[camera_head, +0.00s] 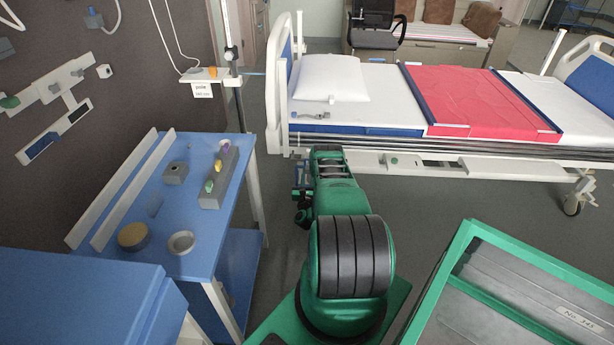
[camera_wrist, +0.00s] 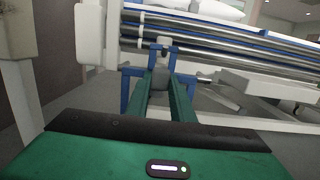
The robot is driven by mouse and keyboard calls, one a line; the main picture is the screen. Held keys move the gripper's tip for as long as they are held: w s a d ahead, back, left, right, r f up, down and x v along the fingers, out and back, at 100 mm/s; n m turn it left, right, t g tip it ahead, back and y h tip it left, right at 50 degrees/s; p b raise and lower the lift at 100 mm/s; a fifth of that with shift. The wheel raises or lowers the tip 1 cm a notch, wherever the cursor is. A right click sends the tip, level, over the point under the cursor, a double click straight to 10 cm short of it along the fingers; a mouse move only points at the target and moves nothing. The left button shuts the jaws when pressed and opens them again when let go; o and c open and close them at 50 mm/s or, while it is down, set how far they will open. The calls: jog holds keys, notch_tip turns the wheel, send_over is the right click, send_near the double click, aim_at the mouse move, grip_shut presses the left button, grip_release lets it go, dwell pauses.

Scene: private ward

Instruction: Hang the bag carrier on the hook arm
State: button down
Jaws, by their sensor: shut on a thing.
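My gripper (camera_wrist: 162,82) is shut on the bag carrier, a blue frame (camera_wrist: 126,92) with a grey block between my green fingers. In the wrist view the carrier is roughly upright in front of the bed's side rails, with a blue leg on each side of my fingers. A small grey piece shows just above it; I cannot tell whether they touch. I cannot clearly pick out the hook arm; a short grey rod (camera_wrist: 205,78) sticks out right of the carrier. In the head view my arm hides most of the gripper and carrier beside the bed.
The bed (camera_head: 330,110) with white pillow (camera_head: 330,77) and red cover (camera_head: 480,98) lies ahead. A blue table (camera_head: 150,225) with a tape roll (camera_head: 133,236) and a ring-shaped dish (camera_head: 181,243) stands left. A green-framed cart (camera_head: 455,250) is at right. Some floor is clear between.

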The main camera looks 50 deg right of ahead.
jog(key=c, duration=1.5)
grip_release()
jog(key=shift+o, duration=0.2)
jog(key=v, duration=1)
jog(key=shift+s+a, duration=0.15)
jog(key=shift+a, duration=0.2)
jog(key=shift+f, duration=0.1)
